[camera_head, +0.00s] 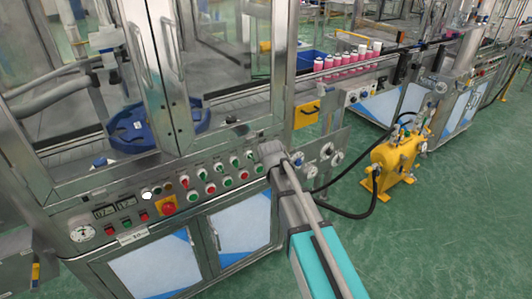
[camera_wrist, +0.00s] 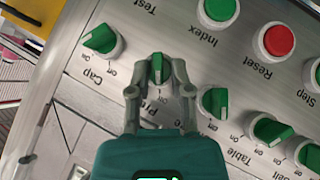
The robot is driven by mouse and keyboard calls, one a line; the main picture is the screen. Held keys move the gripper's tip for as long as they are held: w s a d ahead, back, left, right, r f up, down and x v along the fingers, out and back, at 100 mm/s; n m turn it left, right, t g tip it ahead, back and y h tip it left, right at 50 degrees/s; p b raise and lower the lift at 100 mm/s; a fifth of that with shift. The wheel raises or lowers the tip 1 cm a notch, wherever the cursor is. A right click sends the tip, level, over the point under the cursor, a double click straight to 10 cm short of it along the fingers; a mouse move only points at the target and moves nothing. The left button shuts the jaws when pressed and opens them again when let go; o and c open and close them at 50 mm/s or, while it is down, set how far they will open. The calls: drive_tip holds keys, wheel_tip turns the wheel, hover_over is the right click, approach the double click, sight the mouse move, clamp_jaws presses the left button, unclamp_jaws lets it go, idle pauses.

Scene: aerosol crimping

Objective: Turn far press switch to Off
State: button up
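The green press switch (camera_wrist: 157,70) is a small knob on the metal panel in the wrist view. My gripper (camera_wrist: 157,80) has one finger on each side of the knob, with gaps visible between the fingers and the knob. In the head view my gripper (camera_head: 271,152) is at the right end of the control panel (camera_head: 128,240) and hides the switch there.
In the wrist view, the Cap switch (camera_wrist: 100,40) is at the left, another green switch (camera_wrist: 214,103) close at the right, and the Table switch (camera_wrist: 270,130) beyond it. The Index button (camera_wrist: 218,8) and red Reset button (camera_wrist: 275,40) are above. A yellow tank (camera_head: 392,162) stands on the floor.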

drive_tip(key=shift+o, duration=0.6)
drive_tip(key=shift+w, duration=0.1)
drive_tip(key=shift+r+m+g+y+p, duration=0.1)
drive_tip(key=shift+m+g+y+p, duration=0.2)
drive_tip(key=shift+y+p, duration=0.15)
